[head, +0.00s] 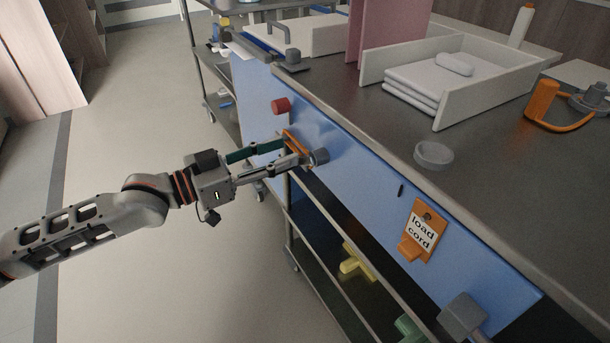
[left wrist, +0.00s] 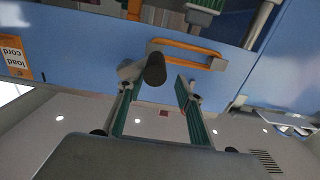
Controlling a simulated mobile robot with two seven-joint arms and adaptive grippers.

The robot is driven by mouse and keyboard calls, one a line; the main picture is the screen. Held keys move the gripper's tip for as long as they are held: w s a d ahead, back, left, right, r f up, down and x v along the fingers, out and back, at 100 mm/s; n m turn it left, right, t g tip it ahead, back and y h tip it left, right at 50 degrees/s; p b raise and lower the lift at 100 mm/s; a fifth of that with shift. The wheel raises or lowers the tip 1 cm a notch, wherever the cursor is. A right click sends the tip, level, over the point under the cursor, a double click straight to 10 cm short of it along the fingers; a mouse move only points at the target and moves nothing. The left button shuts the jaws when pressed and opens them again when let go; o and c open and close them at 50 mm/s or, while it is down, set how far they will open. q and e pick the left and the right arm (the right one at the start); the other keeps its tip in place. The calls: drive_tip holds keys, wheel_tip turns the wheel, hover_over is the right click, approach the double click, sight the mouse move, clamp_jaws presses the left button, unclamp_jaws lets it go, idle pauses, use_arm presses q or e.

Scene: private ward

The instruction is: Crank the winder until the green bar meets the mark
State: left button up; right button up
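The winder's orange crank arm (head: 296,141) is on the blue front panel, with a grey cylindrical knob (head: 319,157) at its end. In the left wrist view the orange crank arm (left wrist: 190,53) and the dark end of the knob (left wrist: 154,70) show close up. My left gripper (head: 296,154) is open at the knob. In the left wrist view its two green-padded fingers (left wrist: 156,88) stand apart, one on each side of the knob; I cannot tell whether they touch it. I cannot make out the green bar or its mark. My right gripper is not in view.
A red knob (head: 281,106) and an orange "load cord" tag (head: 420,230) are on the panel (head: 365,180). A grey block (head: 462,314) juts out at lower right. The counter above holds a round grey dish (head: 433,155) and a white tray (head: 490,100). The floor at left is clear.

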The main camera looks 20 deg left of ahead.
use_arm(q)
drive_tip(key=shift+o, duration=1.1)
drive_tip(key=shift+r, duration=0.1)
drive_tip(key=shift+s+d+f, duration=0.15)
drive_tip(key=shift+d+f, duration=0.1)
drive_tip(key=shift+f, duration=0.5)
drive_tip(key=shift+s+d+f, duration=0.15)
drive_tip(key=shift+d+f, duration=0.05)
drive_tip(key=shift+f, duration=0.5)
clamp_jaws()
drive_tip(key=shift+r, duration=0.1)
drive_tip(key=shift+w+a+r, duration=0.1)
drive_tip(key=shift+a+r, duration=0.05)
drive_tip(key=shift+r, duration=0.2)
